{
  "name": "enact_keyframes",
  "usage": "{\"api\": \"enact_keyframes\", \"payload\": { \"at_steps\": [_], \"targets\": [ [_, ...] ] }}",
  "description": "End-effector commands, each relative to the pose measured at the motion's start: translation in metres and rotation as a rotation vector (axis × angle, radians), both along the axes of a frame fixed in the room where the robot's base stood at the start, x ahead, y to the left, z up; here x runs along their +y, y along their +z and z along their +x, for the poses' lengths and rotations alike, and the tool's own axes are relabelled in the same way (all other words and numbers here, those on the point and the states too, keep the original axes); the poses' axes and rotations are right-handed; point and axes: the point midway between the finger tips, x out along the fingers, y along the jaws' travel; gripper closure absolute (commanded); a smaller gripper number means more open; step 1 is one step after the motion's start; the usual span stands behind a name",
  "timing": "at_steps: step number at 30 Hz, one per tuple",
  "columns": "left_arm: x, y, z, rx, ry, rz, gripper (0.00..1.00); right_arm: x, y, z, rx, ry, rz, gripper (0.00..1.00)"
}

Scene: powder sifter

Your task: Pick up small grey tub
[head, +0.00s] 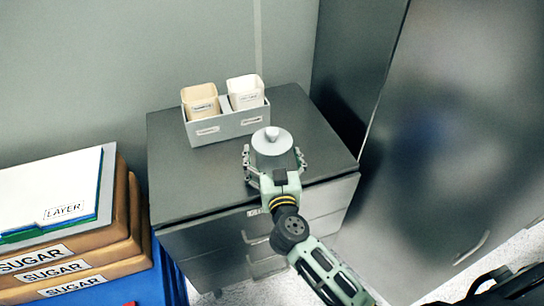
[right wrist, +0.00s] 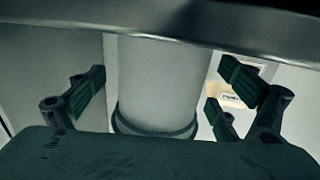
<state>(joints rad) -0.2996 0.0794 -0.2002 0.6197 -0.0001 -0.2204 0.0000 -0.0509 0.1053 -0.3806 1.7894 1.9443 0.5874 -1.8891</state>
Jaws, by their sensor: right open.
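The small grey tub (head: 271,143) has a round top with a pale knob and stands near the front of the dark cabinet top, in front of a grey two-part box. My right gripper (head: 274,160) reaches in from the lower right, with one open finger on each side of the tub. In the right wrist view the tub's grey cylindrical body (right wrist: 160,85) stands between the spread fingers, with visible gaps on both sides. The tub's front lower part is hidden by the gripper in the head view. My left gripper is not in view.
The grey box (head: 228,125) holds a tan container (head: 200,102) and a white container (head: 244,92). The cabinet top (head: 180,180) is clear at left. Sugar sacks (head: 75,262) are stacked at lower left. A tall metal cabinet (head: 460,120) stands at right.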

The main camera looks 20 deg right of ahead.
Motion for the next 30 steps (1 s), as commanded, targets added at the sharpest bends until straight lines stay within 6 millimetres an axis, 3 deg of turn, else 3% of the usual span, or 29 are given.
{"api": "enact_keyframes", "payload": {
  "at_steps": [9, 27, 30],
  "targets": [
    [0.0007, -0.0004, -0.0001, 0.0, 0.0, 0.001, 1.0, -0.001, -0.0003, 0.0062, 0.0, 0.0, 0.0, 0.07],
    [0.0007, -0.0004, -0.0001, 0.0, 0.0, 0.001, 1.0, -0.001, -0.0004, 0.0058, 0.0, 0.0, 0.001, 0.6],
    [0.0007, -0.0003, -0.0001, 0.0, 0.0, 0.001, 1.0, -0.0009, 0.001, 0.0061, -0.002, 0.001, 0.001, 0.64]
  ]
}}
